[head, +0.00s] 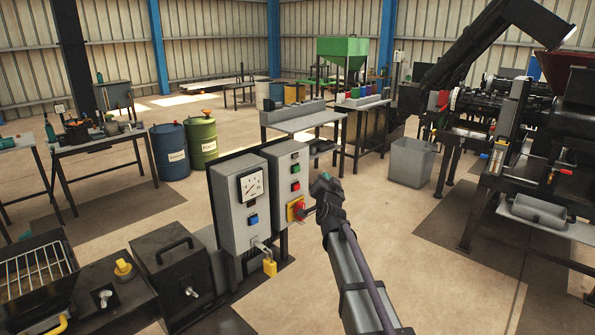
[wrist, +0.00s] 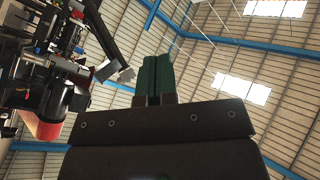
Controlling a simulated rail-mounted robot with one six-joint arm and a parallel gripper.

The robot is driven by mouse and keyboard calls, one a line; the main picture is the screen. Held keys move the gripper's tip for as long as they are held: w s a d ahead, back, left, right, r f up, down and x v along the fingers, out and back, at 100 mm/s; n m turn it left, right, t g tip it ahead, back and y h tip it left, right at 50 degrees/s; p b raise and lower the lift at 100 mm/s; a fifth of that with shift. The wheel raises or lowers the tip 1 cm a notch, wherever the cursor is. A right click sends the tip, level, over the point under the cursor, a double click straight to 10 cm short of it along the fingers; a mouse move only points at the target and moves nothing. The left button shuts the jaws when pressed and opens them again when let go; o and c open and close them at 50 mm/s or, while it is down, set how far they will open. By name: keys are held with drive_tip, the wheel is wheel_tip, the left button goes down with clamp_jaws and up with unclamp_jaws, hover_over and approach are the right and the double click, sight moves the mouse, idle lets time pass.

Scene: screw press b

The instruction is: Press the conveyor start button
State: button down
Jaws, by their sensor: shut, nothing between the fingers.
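A grey control box (head: 287,158) on a post carries a small green button (head: 296,169), a red button (head: 296,186) and a red rotary switch on a yellow plate (head: 291,211). A second grey box (head: 228,215) to its left has a dial gauge and a blue button (head: 254,220). No label is readable, so I cannot tell which button starts the conveyor. My gripper (head: 324,178) is just right of the control box in the head view, apart from its buttons. Its green fingers (wrist: 154,62) are shut, empty and pointing up toward the roof in the wrist view.
A yellow padlock (head: 270,267) hangs below the left box. A black box with a handle (head: 174,275) stands left of it. A grey bin (head: 411,162) and a large dark machine (head: 520,110) are to the right. Open floor lies between them and my arm.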

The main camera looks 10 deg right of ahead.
drive_tip(key=w+a, duration=0.5)
drive_tip(key=w, duration=0.1)
drive_tip(key=shift+w, duration=0.15)
idle(1.9)
drive_tip(key=shift+w+a, duration=0.3)
drive_tip(key=shift+w+a, duration=0.25)
drive_tip(key=shift+w, duration=0.05)
idle(0.8)
drive_tip(key=shift+s+d, duration=0.55)
drive_tip(key=shift+s, duration=0.1)
drive_tip(key=s+d, duration=0.1)
drive_tip(key=s, duration=0.1)
drive_tip(key=s+d, duration=0.2)
idle(0.6)
